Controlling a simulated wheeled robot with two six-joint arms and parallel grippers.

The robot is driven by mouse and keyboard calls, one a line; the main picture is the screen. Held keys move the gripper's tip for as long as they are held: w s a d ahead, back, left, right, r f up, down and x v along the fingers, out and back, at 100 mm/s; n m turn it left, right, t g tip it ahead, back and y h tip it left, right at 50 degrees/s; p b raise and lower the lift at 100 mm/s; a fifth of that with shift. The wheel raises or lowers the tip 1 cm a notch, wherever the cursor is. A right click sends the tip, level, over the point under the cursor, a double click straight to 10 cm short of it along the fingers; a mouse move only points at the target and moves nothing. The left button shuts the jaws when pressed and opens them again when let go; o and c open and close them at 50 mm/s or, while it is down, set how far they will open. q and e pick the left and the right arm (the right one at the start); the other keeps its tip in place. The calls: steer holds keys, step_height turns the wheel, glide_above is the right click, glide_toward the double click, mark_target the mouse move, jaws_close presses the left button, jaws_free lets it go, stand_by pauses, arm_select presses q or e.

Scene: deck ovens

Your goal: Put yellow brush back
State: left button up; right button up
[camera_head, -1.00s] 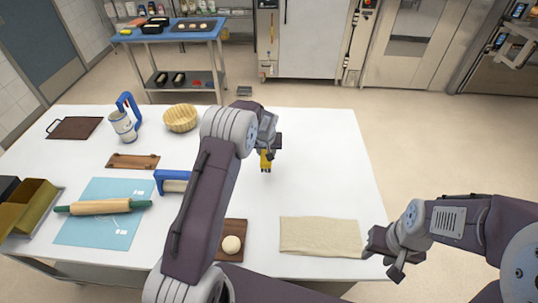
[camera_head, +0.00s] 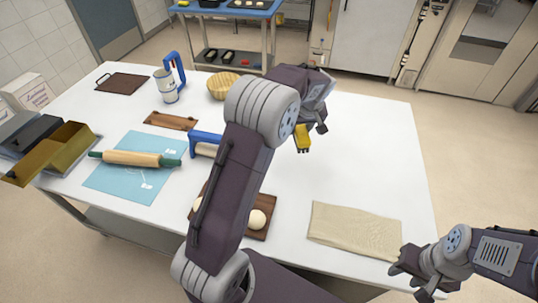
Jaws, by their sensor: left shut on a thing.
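The yellow brush (camera_head: 303,138) shows as a small yellow block with a dark lower end, above the middle of the white table (camera_head: 345,160). My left gripper (camera_head: 308,125) is shut on it from above. The gripper and wrist hide the brush's upper part. Whether its lower end touches the table I cannot tell. My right gripper (camera_head: 411,281) is empty and looks open, at the table's front right edge, just beyond the beige cloth (camera_head: 355,231).
A wooden board with dough balls (camera_head: 265,198) lies partly behind my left arm. A blue-handled tool (camera_head: 205,139), brown rack (camera_head: 171,121), basket (camera_head: 222,86), sifter (camera_head: 167,91), rolling pin (camera_head: 140,159) and tins (camera_head: 68,146) stand left.

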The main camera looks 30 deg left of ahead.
arm_select(q)
steer(key=shift+a, duration=0.15)
arm_select(e)
steer(key=shift+r, duration=0.1)
arm_select(q)
steer(key=a+f, duration=0.2)
steer(key=a, duration=0.1)
steer(key=a+f+p, duration=0.1)
steer(key=a+f, duration=0.1)
steer(key=a, duration=0.2)
steer(key=a+f+p, duration=0.1)
steer(key=a+f, duration=0.2)
steer(key=a, duration=0.1)
steer(key=shift+s+a, duration=0.2)
steer(key=shift+a, duration=0.05)
step_height(320, 180, down, 4)
steer(key=shift+r+p, duration=0.2)
steer(key=shift+p, duration=0.1)
steer(key=shift+f, duration=0.2)
steer(key=shift+d+f+b, duration=0.1)
steer(key=shift+f+b, duration=0.1)
steer(key=shift+b, duration=0.15)
steer(key=o, duration=1.3)
arm_select(e)
step_height(320, 180, up, 2)
arm_select(q)
steer(key=shift+r, duration=0.1)
